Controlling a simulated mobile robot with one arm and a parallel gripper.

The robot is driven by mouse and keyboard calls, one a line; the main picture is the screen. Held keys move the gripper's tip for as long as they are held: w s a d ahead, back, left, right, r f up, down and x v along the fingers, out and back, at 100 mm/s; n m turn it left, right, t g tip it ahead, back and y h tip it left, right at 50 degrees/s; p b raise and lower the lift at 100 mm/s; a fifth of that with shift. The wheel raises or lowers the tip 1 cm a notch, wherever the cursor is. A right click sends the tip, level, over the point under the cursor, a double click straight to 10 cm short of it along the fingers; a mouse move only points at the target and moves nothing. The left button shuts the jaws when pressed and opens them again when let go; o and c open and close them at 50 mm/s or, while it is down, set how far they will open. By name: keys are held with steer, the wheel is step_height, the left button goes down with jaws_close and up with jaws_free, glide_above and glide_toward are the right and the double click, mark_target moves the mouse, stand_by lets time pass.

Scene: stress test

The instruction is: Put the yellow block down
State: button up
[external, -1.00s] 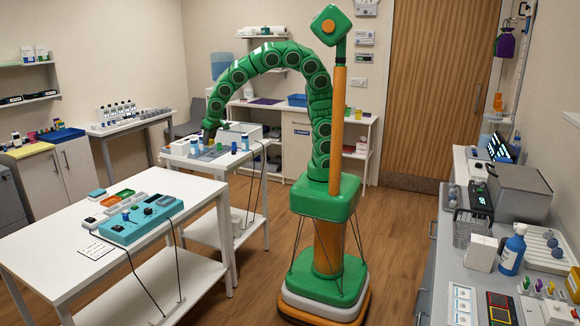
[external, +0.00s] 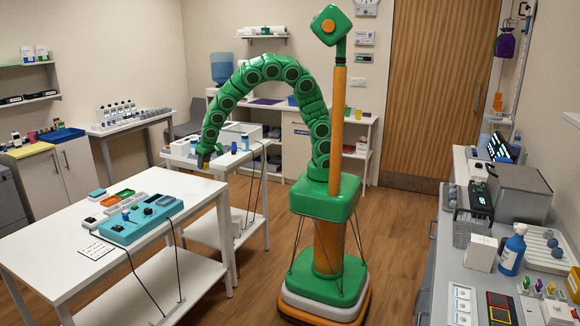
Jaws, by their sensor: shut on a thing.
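My gripper (external: 205,159) hangs at the end of my green segmented arm, pointing down. It is shut on a small yellow block (external: 206,165), which shows just below the fingers. In the picture the block is in front of the small white table (external: 240,162), near its front edge. It looks to be held in the air, but its exact height and whether it is over that table cannot be told. The fingers are too small to see clearly.
A larger white table (external: 175,187) stands front left, with a teal device (external: 140,222) and small trays (external: 124,194) on it; its back right part is bare. Blue-capped bottles (external: 245,142) and a white box (external: 238,133) stand on the small table.

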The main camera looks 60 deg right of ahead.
steer(key=w+a+f, duration=0.1)
steer(key=w+f, duration=0.1)
steer(key=w+a+f, duration=0.1)
steer(key=w+f, duration=0.1)
steer(key=w, duration=0.1)
steer(key=w+a+f, duration=0.2)
steer(key=w+f, duration=0.1)
steer(key=shift+w+a+f, duration=0.3)
steer(key=shift+w+f, duration=0.35)
steer(key=shift+f, duration=1.55)
steer(key=o, duration=1.1)
steer(key=shift+c, duration=0.2)
